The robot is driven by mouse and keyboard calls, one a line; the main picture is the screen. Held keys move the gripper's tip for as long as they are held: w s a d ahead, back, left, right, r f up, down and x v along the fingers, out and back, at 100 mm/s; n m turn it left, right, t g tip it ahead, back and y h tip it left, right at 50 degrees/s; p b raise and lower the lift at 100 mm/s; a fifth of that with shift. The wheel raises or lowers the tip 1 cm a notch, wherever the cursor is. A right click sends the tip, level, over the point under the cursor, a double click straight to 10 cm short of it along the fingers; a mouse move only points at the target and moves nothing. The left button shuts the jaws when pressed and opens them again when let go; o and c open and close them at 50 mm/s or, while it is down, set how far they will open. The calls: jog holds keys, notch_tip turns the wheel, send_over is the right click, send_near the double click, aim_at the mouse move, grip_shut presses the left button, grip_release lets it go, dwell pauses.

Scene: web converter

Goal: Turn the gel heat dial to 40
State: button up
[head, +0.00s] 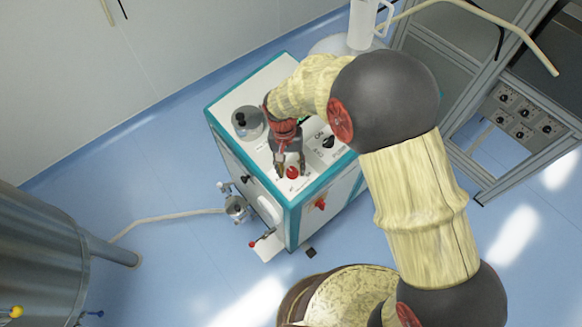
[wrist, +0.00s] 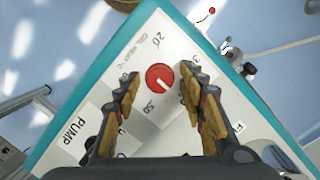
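The gel heat dial (wrist: 158,78) is a round red knob on the white top of a teal-edged machine, near its corner. In the wrist view its white pointer mark runs toward the lower right. The dial also shows as a red spot in the head view (head: 292,173). My gripper (wrist: 160,75) is open, with one finger on each side of the dial and visible gaps to it. In the head view my gripper (head: 291,168) points down at the dial.
On the same top are a black knob (head: 328,141) to the right and a round metal fitting with a black knob (head: 245,120) to the left. A red knob (head: 319,203) sits on the machine's side.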

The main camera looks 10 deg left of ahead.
jog(key=shift+o, duration=0.3)
notch_tip(320, 180, up, 12)
jog(key=w+a, duration=0.1)
jog(key=shift+w+a, duration=0.15)
jog(key=shift+a, duration=0.1)
jog(key=shift+f, duration=0.15)
dwell(0.5)
jog(key=s+d+r+t+b, duration=0.1)
jog(key=s+d+r+t, duration=0.1)
jog(key=s+d+r, duration=0.3)
jog(key=s+d+r+t+y+b, duration=0.1)
jog(key=s+d+r, duration=0.5)
jog(key=d, duration=0.8)
jog(key=s+d+r+t+b, duration=0.1)
jog(key=s+d+r+t, duration=0.2)
jog(key=d, duration=0.6)
notch_tip(320, 180, up, 3)
jog(key=shift+s+d+r+m+t, duration=0.1)
jog(key=shift+s+d+m+t, duration=0.25)
jog(key=shift+s, duration=0.8)
